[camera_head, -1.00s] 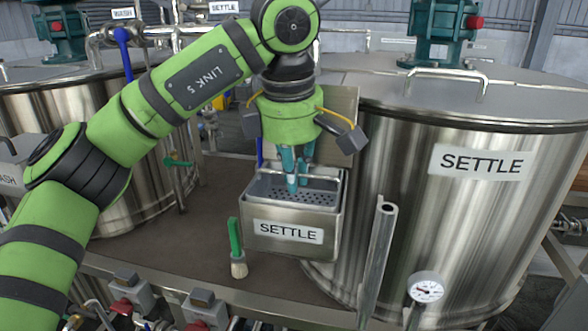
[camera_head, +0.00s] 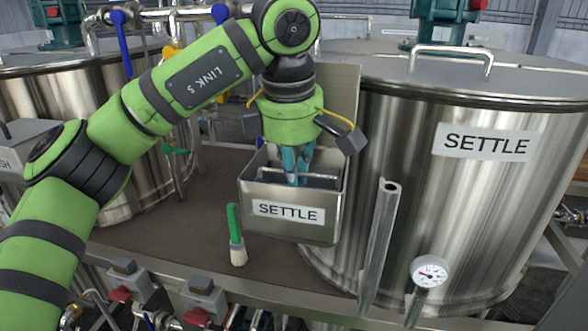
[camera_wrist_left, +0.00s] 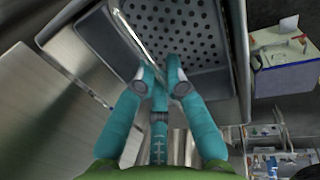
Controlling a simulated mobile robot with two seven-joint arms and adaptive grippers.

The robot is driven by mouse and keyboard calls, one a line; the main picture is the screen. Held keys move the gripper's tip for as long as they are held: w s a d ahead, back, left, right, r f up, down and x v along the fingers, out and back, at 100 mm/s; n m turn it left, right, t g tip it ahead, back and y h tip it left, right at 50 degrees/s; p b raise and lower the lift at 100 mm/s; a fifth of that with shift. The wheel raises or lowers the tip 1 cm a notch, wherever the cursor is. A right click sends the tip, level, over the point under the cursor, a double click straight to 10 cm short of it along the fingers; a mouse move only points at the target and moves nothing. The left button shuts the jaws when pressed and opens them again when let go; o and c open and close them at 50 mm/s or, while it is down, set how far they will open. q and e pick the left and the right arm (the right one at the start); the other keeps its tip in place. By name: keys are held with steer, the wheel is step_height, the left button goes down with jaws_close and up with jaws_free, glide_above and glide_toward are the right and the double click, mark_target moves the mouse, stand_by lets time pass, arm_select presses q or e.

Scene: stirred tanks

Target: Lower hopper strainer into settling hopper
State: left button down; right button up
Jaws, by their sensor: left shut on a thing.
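The settling hopper (camera_head: 262,196) is an open steel box labelled SETTLE, fixed beside the large tank. The hopper strainer is a perforated metal basket; its bar handle (camera_head: 322,177) shows inside the hopper mouth, and its hole-patterned floor (camera_wrist_left: 190,35) shows in the wrist view. My left gripper (camera_head: 292,180) points down into the hopper mouth, its teal fingers (camera_wrist_left: 160,88) shut on the strainer's handle. The strainer sits down within the hopper walls; its underside and its contact with the hopper are hidden. My right gripper is not in view.
The large SETTLE tank (camera_head: 440,210) is close on the right. A slanted steel pipe (camera_head: 380,245) and a gauge (camera_head: 429,272) stand in front.

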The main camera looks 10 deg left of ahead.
arm_select(q)
steer(key=c, duration=1.2)
jaws_free()
steer(key=r, duration=0.4)
steer(key=s+r, duration=0.1)
steer(key=r, duration=0.3)
steer(key=s+r, duration=0.1)
steer(key=r, duration=0.2)
steer(key=shift+s+r, duration=0.25)
steer(key=shift+r, duration=0.15)
steer(key=shift+r, duration=0.1)
